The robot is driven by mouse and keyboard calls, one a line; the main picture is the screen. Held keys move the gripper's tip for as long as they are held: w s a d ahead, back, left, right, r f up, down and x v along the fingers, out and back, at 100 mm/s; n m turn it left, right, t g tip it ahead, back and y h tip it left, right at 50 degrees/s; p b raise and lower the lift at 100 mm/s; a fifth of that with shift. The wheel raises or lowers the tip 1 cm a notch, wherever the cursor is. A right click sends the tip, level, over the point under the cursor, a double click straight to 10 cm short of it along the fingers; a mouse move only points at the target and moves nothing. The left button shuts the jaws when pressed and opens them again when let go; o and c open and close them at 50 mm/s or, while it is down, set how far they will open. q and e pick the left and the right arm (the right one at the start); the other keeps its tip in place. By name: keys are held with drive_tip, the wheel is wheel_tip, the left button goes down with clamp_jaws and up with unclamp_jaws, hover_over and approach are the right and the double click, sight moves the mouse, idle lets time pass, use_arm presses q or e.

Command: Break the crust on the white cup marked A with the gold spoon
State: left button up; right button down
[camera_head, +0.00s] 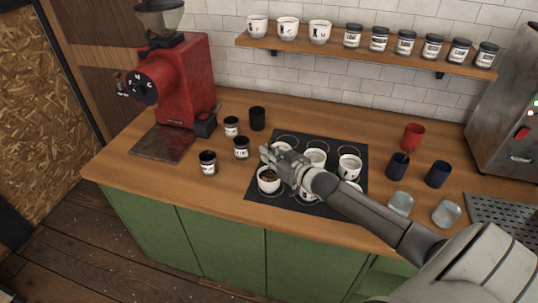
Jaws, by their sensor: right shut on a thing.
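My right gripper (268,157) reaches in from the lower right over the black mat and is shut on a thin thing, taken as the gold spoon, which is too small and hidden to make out. Just below the fingers, a white cup (268,186) with brown coffee stands at the mat's front left. Its letter cannot be read, so I cannot tell whether it is cup A. Whether the spoon touches the coffee is not clear. Other white cups, such as one at the right (349,167), stand on the mat, some partly hidden by my arm. My left gripper is not in view.
Several dark labelled jars (208,163) stand left of the black mat (262,209), near a red grinder (187,80). Dark blue cups (437,174), a red cup (413,137) and clear glasses (446,213) stand to the right. A wall shelf (340,49) holds cups and jars.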

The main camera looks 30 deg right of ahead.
drive_tip(key=shift+r+p, duration=2.05)
drive_tip(key=shift+r, duration=0.15)
wheel_tip(320, 180, up, 3)
drive_tip(key=p, duration=0.3)
drive_tip(key=shift+r+p, duration=0.4)
drive_tip(key=shift+r, duration=0.6)
